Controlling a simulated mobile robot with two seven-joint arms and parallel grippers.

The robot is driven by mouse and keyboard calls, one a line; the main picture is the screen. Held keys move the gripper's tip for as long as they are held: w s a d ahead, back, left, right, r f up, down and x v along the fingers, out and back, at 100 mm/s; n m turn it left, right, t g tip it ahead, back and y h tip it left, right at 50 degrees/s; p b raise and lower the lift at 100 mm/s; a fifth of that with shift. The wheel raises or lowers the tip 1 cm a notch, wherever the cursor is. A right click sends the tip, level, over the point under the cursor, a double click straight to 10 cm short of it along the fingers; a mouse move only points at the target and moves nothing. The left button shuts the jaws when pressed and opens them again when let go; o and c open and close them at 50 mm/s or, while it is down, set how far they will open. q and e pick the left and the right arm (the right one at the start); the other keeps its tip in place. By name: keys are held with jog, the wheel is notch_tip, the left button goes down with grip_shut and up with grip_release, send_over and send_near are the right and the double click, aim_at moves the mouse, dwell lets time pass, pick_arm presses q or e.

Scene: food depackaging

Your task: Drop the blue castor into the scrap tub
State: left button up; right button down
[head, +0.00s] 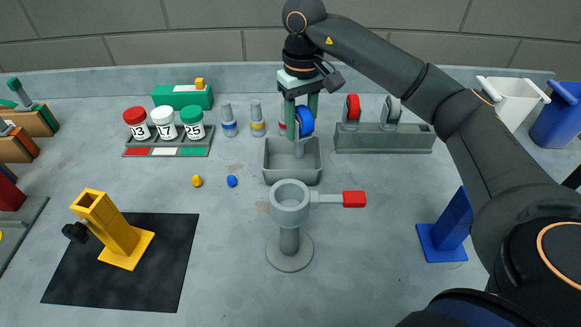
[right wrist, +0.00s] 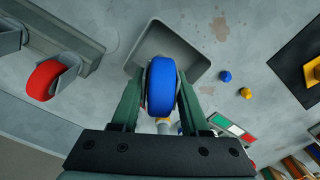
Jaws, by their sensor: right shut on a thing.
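The blue castor (head: 306,121) is held between the green fingers of my right gripper (head: 299,118). Its blue wheel (right wrist: 161,94) fills the space between the fingers in the right wrist view. The castor is above the back part of an open grey tub (head: 292,178), which I take as the scrap tub. In the right wrist view the tub (right wrist: 182,43) looks empty where it shows, beyond the castor. The castor's grey stem points down toward the tub; whether it touches the tub I cannot tell. My left gripper is out of view.
A grey rack (head: 385,143) with a red castor (head: 352,108) and a grey castor (head: 391,110) stands right of the tub. A grey cup stand (head: 289,243) with a red handle is in front. Several bottles and jars stand left. A blue bracket (head: 449,230) stands front right.

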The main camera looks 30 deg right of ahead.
jog(key=shift+f+b, duration=0.3)
jog(key=shift+f, duration=0.45)
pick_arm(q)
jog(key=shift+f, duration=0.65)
pick_arm(e)
jog(key=shift+c, duration=1.6)
grip_release()
jog(key=shift+r, duration=0.3)
pick_arm(q)
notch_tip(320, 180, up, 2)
jog(key=shift+p, duration=1.05)
pick_arm(e)
notch_tip(320, 180, up, 12)
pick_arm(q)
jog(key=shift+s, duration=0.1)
